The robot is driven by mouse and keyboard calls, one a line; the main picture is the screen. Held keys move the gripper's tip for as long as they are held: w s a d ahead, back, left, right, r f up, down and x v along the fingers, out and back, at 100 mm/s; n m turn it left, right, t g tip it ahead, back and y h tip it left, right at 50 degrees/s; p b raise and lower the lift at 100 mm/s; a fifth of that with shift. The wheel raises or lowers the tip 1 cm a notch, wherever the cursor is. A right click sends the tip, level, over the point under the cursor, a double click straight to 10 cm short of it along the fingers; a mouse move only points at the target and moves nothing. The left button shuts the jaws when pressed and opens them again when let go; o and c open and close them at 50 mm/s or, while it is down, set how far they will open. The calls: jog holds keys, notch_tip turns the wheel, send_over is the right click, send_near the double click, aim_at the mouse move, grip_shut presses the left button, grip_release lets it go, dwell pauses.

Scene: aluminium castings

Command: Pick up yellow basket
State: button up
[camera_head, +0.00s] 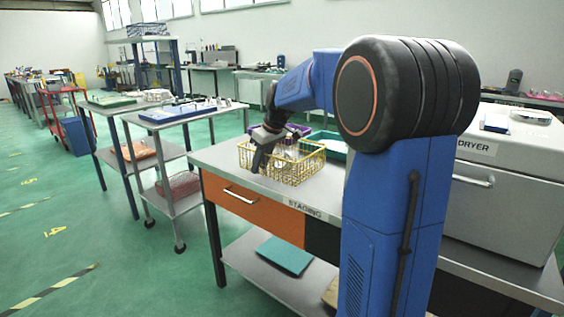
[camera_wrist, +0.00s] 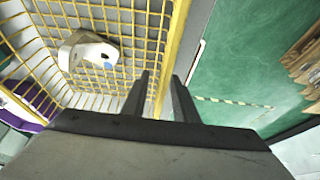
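The yellow wire basket (camera_head: 297,170) stands on the steel staging table, near its left front edge. My gripper (camera_head: 259,163) points down at the basket's left side. In the wrist view, the basket's yellow rim (camera_wrist: 176,42) runs between my two fingers (camera_wrist: 161,76). One finger is over the inside of the basket and the other is outside it. The fingers are apart, with a gap showing beside the rim. A pale casting (camera_wrist: 88,50) lies in the basket. My arm hides part of the table right of the basket.
A purple bin (camera_head: 297,130) and a teal tray (camera_head: 330,139) stand just behind the basket. A dryer (camera_head: 505,190) is at the right. A trolley with a blue tray (camera_head: 180,112) stands to the left. Green floor is clear in front.

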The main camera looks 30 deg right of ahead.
grip_shut()
jog(key=shift+r, duration=0.15)
